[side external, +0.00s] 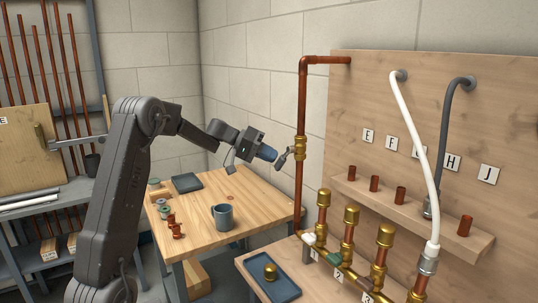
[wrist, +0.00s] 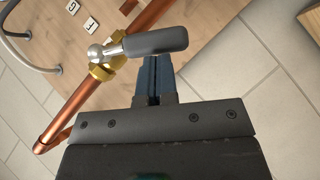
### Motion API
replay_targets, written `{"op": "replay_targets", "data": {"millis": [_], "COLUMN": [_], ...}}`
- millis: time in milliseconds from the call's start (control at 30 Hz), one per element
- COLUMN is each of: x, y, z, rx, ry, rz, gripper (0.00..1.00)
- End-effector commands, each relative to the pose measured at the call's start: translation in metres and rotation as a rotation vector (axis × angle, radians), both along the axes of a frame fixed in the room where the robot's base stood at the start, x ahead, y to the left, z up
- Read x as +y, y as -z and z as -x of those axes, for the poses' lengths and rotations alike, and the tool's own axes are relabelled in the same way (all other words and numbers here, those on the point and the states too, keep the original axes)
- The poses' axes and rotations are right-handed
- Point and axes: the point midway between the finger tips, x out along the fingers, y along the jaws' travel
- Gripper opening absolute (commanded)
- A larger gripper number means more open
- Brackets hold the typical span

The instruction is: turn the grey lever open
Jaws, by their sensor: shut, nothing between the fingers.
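The grey lever (side external: 283,158) sticks out from a brass valve (side external: 300,147) on the upright copper pipe, toward my gripper. In the wrist view the lever (wrist: 157,41) has a dark grey grip and a silver knuckle at the brass valve body (wrist: 103,72). It lies across the picture, nearly level, at a slant to the pipe. My gripper (side external: 274,156) is shut and empty, its blue fingers just short of the lever. In the wrist view my gripper's fingers (wrist: 154,66) end at the lever's lower edge; I cannot tell whether they touch it.
The copper pipe (side external: 301,100) bends into the wooden board (side external: 450,90). Below stand several brass-capped pipe stubs (side external: 351,215) and a blue tray (side external: 270,284). A wooden table (side external: 255,200) holds a grey mug (side external: 223,217). The air around the lever looks free.

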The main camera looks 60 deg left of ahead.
Motion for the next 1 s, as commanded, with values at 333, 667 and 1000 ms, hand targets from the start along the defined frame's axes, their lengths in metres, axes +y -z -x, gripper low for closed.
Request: {"op": "replay_targets", "data": {"millis": [333, 667, 1000], "x": [-0.004, -0.016, -0.029], "y": [0.008, 0.024, 0.034], "z": [0.000, 0.000, 0.000], "rx": [0.002, 0.002, 0.002], "ry": [0.000, 0.001, 0.000], "rz": [0.101, 0.352, 0.576], "gripper": [0.00, 0.00, 0.00]}}
